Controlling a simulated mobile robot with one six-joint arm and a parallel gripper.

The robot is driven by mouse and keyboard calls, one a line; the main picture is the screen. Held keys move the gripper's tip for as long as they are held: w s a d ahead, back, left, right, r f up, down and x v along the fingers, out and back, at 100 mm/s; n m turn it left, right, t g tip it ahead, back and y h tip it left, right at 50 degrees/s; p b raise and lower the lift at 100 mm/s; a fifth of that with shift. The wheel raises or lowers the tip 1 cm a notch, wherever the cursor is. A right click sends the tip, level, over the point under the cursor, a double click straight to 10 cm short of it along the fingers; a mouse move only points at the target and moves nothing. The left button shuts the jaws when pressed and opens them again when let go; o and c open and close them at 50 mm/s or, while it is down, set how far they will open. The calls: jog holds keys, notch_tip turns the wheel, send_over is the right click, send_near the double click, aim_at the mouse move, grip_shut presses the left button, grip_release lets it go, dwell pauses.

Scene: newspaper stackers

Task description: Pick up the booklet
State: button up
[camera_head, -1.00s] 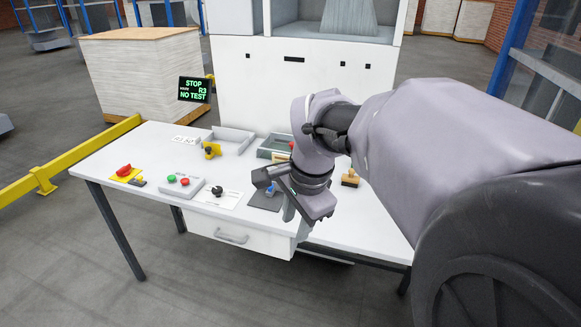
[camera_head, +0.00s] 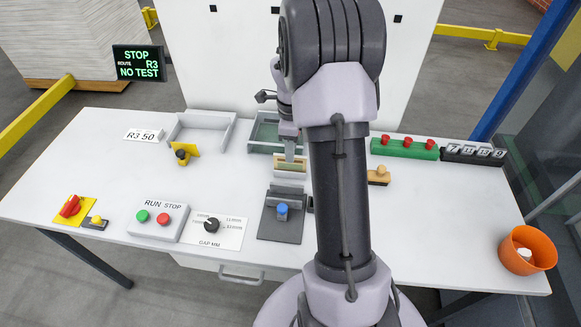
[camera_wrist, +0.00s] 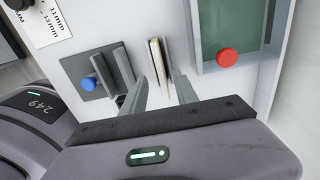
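The booklet (camera_head: 291,166) is a thin cream piece with a brownish edge. In the wrist view the booklet (camera_wrist: 158,62) appears edge-on, just beyond my fingertips. My gripper (camera_wrist: 161,80) is open, with one finger on each side of the booklet's line and visible gaps to both. In the head view my gripper (camera_head: 289,143) is over the booklet's far side, partly hidden by my arm. I cannot tell whether the fingers reach down around it.
The dark pad with a blue knob (camera_head: 268,229) and grey uprights is close in front. The green-floored tray (camera_head: 262,133) is close behind. A wooden-handled stamp (camera_head: 379,175) and an orange cup (camera_head: 527,250) are to the right.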

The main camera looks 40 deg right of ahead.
aim_at(290, 165)
notch_tip(290, 165, down, 4)
jog(key=shift+w+f+b, duration=0.1)
jog(key=shift+b, duration=0.45)
grip_shut()
jog(key=shift+w, duration=0.1)
